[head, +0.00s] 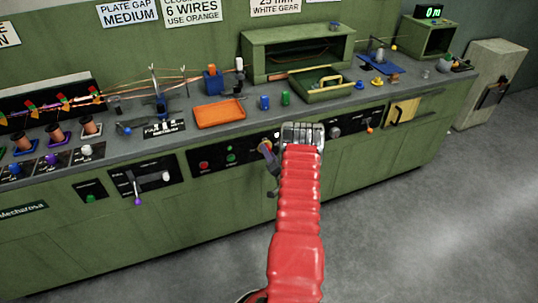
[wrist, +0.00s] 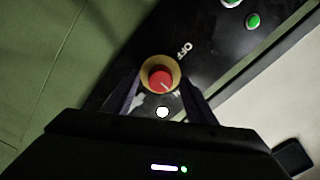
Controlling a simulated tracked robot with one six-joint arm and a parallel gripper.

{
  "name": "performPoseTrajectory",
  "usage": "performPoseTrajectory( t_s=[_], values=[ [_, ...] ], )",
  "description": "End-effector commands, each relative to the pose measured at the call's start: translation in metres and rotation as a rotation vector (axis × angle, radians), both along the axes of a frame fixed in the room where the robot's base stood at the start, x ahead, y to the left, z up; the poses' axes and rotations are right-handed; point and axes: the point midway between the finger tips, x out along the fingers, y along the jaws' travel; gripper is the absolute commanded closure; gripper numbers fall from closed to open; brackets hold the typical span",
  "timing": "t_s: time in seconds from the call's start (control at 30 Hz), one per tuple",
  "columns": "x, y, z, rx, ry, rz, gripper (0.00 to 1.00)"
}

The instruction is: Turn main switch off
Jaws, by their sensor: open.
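The main switch (wrist: 161,77), a round red knob on a yellow disc, sits on a black panel in the wrist view. An OFF label is at its upper right; a second label at its lower right is partly hidden and I cannot read it. A pale mark shows on the knob's lower right. My gripper (wrist: 161,82) is open, with one dark finger on either side of the knob. I cannot tell whether either finger touches it. In the head view, the switch (head: 265,145) shows in part beside my wrist, on the cabinet front.
Red and green buttons (head: 231,158) share the panel to the left. A further panel with an orange-tipped lever (head: 369,127) lies to the right. The grey worktop (head: 340,100) above holds an orange tray (head: 220,112) and several small parts. The floor in front is clear.

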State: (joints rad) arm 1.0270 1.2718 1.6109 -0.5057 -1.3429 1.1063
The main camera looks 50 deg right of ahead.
Motion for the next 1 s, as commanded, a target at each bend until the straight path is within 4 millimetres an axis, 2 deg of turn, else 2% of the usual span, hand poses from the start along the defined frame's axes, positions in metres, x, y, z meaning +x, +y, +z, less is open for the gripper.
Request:
performPoseTrajectory(
  t_s=[0.07,0.6,1.0],
  values=[
    [-0.0002,0.0000,0.0000,0.000,0.000,0.000,0.53],
    [-0.0008,-0.0002,-0.0005,0.000,0.000,-0.001,0.90],
    [-0.0014,-0.0004,-0.0009,-0.045,0.029,-0.002,0.90]
  ],
)
